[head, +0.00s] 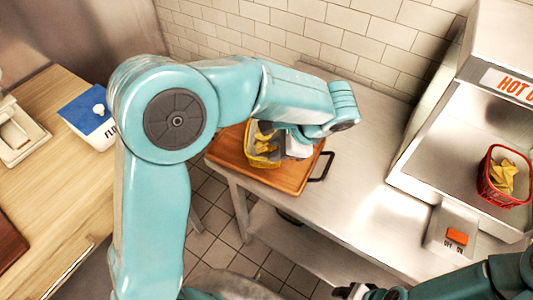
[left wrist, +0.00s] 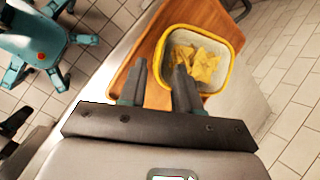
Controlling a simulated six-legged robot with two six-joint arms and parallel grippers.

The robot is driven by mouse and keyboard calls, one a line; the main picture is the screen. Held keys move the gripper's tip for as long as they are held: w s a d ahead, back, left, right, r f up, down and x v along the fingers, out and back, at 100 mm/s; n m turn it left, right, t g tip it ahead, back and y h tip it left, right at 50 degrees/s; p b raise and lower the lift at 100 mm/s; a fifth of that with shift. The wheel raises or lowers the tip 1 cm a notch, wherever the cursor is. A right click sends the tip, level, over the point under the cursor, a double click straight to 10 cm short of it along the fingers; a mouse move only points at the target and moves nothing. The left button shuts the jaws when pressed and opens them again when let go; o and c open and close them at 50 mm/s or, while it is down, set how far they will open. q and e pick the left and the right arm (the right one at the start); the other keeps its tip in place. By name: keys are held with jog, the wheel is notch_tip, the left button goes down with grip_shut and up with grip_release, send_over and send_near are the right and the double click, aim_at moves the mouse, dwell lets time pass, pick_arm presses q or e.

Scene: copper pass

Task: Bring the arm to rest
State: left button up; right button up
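My left arm arches across the head view. Its gripper (head: 280,142) is low over the wooden tray (head: 228,149), beside a yellow-rimmed basket (head: 262,158) that it partly hides. The basket (left wrist: 228,72), holding yellow chips (left wrist: 198,64), sits on the tray (left wrist: 190,12) just beyond the fingertips. The right fingertip overlaps the near rim in the picture; I cannot tell whether it touches. My right gripper (head: 352,292) shows only partly at the bottom edge of the head view.
The tray with its black handle (head: 322,167) lies on a steel counter (head: 365,190). A hot-holding station at right holds a red basket of chips (head: 505,180) and has an orange switch (head: 457,236). A blue-lidded flour tub (head: 90,112) stands on the wooden counter (head: 50,180) at left.

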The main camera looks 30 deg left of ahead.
pick_arm(q)
jog(key=v, duration=0.2)
jog(key=shift+d+r, duration=0.15)
jog(key=shift+r, duration=0.2)
jog(key=shift+w+f, duration=0.1)
jog(key=shift+w, duration=0.05)
jog(key=shift+s, duration=0.2)
